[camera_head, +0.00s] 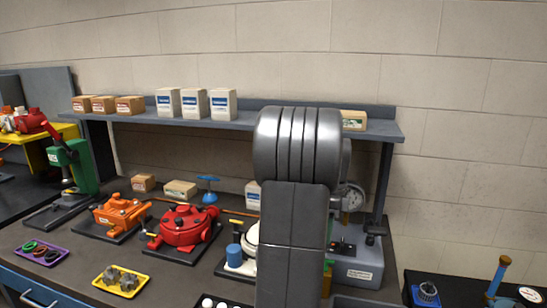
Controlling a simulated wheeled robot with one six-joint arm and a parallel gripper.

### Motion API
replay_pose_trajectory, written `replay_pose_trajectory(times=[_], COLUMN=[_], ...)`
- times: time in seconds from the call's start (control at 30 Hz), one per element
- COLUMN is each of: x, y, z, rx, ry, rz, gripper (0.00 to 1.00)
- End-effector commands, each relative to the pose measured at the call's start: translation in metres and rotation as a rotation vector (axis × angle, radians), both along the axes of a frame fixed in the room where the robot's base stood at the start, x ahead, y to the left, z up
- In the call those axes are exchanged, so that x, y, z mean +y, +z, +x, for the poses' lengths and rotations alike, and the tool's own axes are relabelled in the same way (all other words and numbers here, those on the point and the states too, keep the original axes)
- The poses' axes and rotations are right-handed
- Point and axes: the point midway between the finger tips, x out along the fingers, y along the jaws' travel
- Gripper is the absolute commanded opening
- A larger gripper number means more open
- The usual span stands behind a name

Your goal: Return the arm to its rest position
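My arm (290,215) rises through the middle of the head view, a dark grey link topped by a large rounded silver joint. It stands in front of the workbench and hides part of it and of the shelf. My gripper is not in view. On the bench, an orange motor (121,212) and a red motor (184,228) sit on dark base plates. A white and blue unit (236,256) is partly hidden behind my arm.
A grey shelf (240,126) above the bench holds several boxes. A purple tray (41,253) and a yellow tray (121,281) lie near the bench front. A green press (72,165) stands left. A grey machine with a gauge (355,262) stands just right of my arm.

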Motion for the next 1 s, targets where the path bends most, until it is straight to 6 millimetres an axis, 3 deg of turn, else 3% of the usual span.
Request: replay_pose_trajectory(times=[0.4, 1.0], x=[0.005, 0.008], y=[-0.080, -0.079], z=[-0.016, -0.017], rx=[0.000, -0.002], ry=[0.019, 0.595], rz=[0.000, 0.000], gripper=[0.34, 0.34])
